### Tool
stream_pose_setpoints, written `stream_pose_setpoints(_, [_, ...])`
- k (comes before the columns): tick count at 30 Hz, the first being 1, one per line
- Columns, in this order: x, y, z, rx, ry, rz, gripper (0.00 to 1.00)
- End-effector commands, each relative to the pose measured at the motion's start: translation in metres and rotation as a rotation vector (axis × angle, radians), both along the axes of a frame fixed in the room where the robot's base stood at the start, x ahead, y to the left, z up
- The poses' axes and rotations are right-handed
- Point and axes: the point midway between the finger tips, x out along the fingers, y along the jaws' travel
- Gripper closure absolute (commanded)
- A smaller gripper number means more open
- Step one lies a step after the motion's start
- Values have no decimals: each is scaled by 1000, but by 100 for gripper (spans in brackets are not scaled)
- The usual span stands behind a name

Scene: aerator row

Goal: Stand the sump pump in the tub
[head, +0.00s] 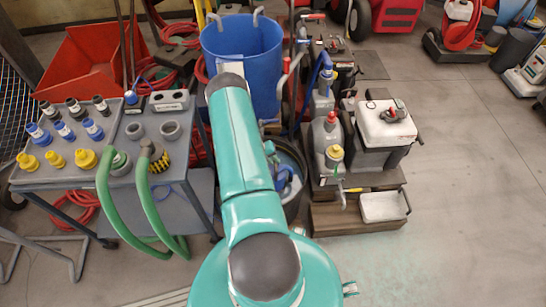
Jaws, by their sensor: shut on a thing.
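My teal arm reaches up the middle of the head view, and its far end lies in front of a large blue barrel (262,68). My gripper does not show, so what it holds is hidden too. A dark round tub (300,207) stands on the floor just right of my arm, partly covered by it. A blue and white item (289,184) shows inside that tub. I cannot tell whether it is the sump pump. No other thing can be made out as the pump.
A grey table (87,174) at the left holds yellow, blue and black fittings and green hoses (112,205). Right of the tub, a low brown stand (345,222) carries grey bottles and a white canister (386,124). A red bin (85,70) is at the back left.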

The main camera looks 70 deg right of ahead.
Motion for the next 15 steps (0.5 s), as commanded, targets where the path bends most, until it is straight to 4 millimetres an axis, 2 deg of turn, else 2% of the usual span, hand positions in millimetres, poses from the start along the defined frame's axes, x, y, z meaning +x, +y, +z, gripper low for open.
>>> stream_pose_setpoints(15, [0, -2, -45, -3, 1, 0, 100])
